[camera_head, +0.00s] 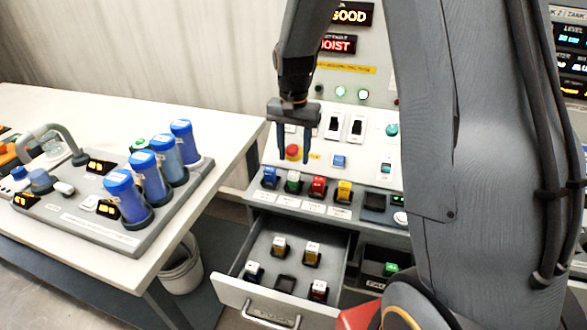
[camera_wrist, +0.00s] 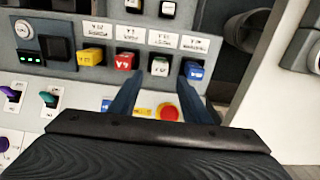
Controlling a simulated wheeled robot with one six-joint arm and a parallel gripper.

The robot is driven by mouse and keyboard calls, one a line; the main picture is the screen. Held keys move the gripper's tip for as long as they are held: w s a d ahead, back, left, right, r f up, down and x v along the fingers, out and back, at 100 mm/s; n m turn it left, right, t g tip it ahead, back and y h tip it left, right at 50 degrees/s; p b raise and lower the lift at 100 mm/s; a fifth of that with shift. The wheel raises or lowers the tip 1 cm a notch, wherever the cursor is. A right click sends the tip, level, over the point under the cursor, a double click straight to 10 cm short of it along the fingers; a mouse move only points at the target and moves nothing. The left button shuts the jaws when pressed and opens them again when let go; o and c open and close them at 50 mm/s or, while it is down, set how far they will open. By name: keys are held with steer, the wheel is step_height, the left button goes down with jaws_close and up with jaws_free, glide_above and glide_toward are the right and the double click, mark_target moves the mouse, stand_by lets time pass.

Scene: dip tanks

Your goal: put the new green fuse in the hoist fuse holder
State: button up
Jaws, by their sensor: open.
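A green fuse (camera_head: 293,182) sits in the second holder from the left in the panel's row, between a blue fuse (camera_head: 269,177) and a red one (camera_head: 318,187). It also shows in the wrist view (camera_wrist: 159,66), with a pale front face. Another green piece (camera_head: 390,268) lies in a dark bin right of the open drawer (camera_head: 232,291). I cannot tell which is new, or read which holder is the hoist's. My gripper (camera_head: 295,160) is open and empty, pointing down above the row; in the wrist view its fingers (camera_wrist: 160,78) flank the green fuse's line, apart from it.
A yellow fuse (camera_head: 343,192) ends the row, beside a dark empty socket (camera_head: 374,202). The drawer holds several fuses and an empty slot (camera_head: 285,284). A red button (camera_head: 292,150) stands behind my fingers. Blue canisters (camera_head: 127,198) stand on the left table.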

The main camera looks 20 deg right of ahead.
steer(key=s+r+n, duration=0.1)
steer(key=s+n, duration=0.6)
steer(key=s, duration=1.4)
steer(key=shift+t, duration=0.3)
steer(key=shift+c, duration=0.4)
